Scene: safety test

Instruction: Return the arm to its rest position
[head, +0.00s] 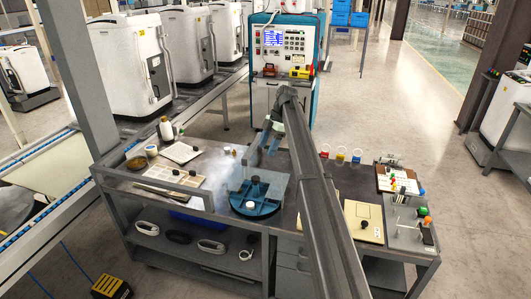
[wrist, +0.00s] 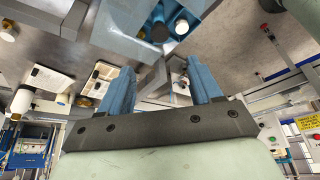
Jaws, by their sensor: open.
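My arm (head: 312,185) reaches from the bottom of the head view up over the workbench and bends down near the bench's far edge. My gripper (head: 270,140) hangs there, partly hidden by the arm, with its blue fingers pointing down. In the wrist view my gripper (wrist: 163,85) shows two blue fingers spread apart with nothing between them. The grey workbench (head: 220,152) lies below it. A round blue fixture (head: 270,207) with a dark knob and clear panels stands on the bench, nearer the camera than my gripper. It also shows at the top of the wrist view (wrist: 127,42).
Several coloured rings (head: 340,157) stand right of my arm, and a small component board (head: 398,181) lies further right. A control cabinet (head: 267,86) stands behind the bench. Open floor (head: 400,110) lies to the right.

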